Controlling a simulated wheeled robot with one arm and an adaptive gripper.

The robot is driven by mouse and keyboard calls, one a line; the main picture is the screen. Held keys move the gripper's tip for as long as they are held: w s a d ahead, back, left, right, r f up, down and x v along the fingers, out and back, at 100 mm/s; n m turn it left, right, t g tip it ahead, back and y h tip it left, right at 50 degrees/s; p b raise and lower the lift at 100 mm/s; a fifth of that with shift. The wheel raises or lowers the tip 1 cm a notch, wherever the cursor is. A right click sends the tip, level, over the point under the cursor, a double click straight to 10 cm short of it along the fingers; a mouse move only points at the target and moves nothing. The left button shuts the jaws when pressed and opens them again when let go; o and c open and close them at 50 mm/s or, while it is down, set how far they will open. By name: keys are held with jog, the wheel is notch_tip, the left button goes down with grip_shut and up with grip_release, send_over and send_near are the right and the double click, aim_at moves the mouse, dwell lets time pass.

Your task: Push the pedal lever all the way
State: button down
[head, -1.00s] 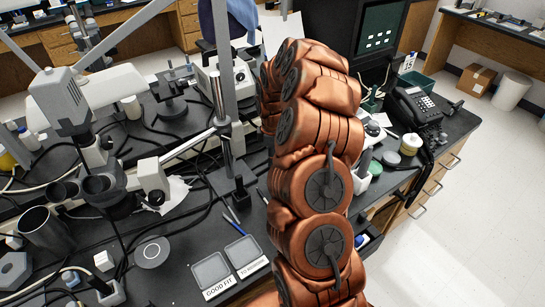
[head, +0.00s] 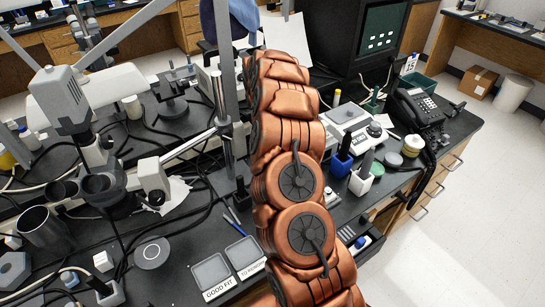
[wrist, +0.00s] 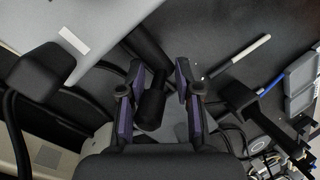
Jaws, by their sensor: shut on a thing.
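In the wrist view my gripper (wrist: 160,75) has its two purple-padded fingers around a dark cylindrical piece (wrist: 152,106). The piece lies close to the left finger, and a dark bar runs up behind it. I cannot tell whether this piece is the pedal lever. No clearly recognisable pedal shows in either view. In the head view my copper-coloured arm stands across the middle of the bench and my gripper is hidden behind it.
The black bench (head: 185,235) holds a microscope (head: 75,130), a metal cup (head: 45,230) and "GOOD FIT" tray (head: 212,272) on the left. A scale (head: 352,125), blue holder (head: 341,164) and phone (head: 418,106) stand right.

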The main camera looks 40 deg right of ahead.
jog(key=c, duration=1.9)
grip_release()
jog(key=shift+s+f+g, duration=0.1)
jog(key=shift+s+g, duration=0.2)
jog(key=shift+g, duration=0.5)
jog(key=o, duration=0.8)
jog(key=shift+a, duration=0.1)
jog(key=shift+o, duration=0.4)
jog(key=shift+w, duration=0.2)
jog(key=shift+r, duration=0.3)
notch_tip(320, 180, up, 10)
jog(key=shift+f, duration=0.15)
